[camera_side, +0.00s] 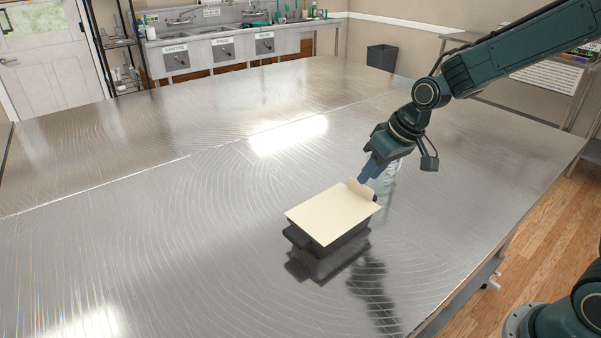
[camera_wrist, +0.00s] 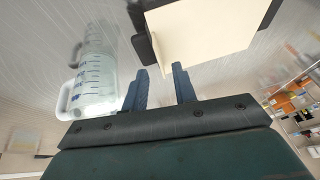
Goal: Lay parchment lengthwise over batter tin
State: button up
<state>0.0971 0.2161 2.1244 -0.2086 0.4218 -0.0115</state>
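The pale cream parchment (camera_side: 332,212) lies flat over the top of the dark batter tin (camera_side: 345,241), with its right end bent up into a small flap near my gripper. The sheet hides the tin's opening; the tin's dark side and a handle at its left end show. In the wrist view the parchment (camera_wrist: 200,38) covers most of the tin, whose dark rim (camera_wrist: 139,40) shows along its edge. My gripper (camera_wrist: 160,72) is open, its two blue fingers apart at the parchment's near end. I see nothing clamped between them; contact with the sheet is unclear.
A clear measuring jug (camera_wrist: 93,80) with a handle stands close to the left of my fingers in the wrist view. In the side view the jug (camera_side: 388,180) is partly hidden behind my gripper. The steel table (camera_side: 150,240) is clear to the left.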

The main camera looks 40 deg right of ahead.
jog(key=v, duration=1)
jog(key=shift+r, duration=0.15)
jog(key=shift+s, duration=0.2)
jog(key=s+r+t+h, duration=0.1)
jog(key=s, duration=1.9)
jog(key=shift+s+a+r+h, duration=0.3)
jog(key=shift+s+h, duration=0.05)
jog(key=shift+h, duration=0.05)
